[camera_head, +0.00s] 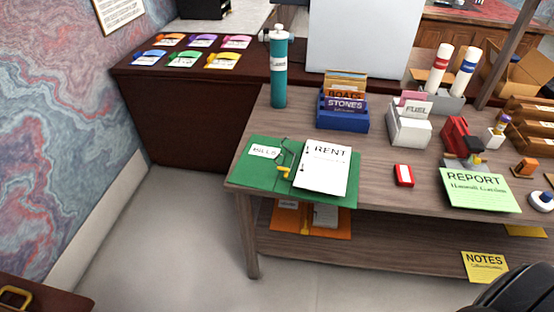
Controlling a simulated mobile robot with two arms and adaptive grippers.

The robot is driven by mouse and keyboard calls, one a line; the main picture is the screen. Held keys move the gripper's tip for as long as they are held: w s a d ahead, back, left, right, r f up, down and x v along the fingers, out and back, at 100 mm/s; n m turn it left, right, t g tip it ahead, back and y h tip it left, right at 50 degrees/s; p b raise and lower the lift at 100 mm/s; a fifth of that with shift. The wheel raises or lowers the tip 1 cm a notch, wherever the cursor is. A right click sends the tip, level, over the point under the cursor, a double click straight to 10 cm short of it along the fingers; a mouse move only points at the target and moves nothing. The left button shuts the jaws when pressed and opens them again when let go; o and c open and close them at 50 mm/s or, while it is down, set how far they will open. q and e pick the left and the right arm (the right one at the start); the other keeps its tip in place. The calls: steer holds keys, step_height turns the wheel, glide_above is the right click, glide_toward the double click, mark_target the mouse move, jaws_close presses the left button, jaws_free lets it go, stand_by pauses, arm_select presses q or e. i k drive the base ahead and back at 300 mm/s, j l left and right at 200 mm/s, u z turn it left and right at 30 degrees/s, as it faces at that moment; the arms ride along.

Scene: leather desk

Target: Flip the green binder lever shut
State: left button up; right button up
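The green binder (258,176) lies open and flat on the near left corner of the wooden table. A white BILLS label (265,152) is on its left side. A white RENT sheet (322,167) lies on its right side. A small yellow lever (284,170) sits near the binder's middle, left of the sheet's lower corner. Thin dark ring wires (285,150) stand above the lever and look spread, but they are too small to tell exactly. Neither gripper's fingertips show in the head view.
A red-and-white box (403,175) and green REPORT sheet (475,190) lie to the right. A blue STONES file box (342,119) and teal bottle (279,70) stand behind. A shelf below holds an orange folder (333,234). A dark rounded shape (515,290) fills the lower right corner.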

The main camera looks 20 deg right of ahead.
mark_target(286, 170)
steer(key=k+l+u, duration=0.15)
steer(key=l, duration=1.4)
steer(key=i, duration=0.05)
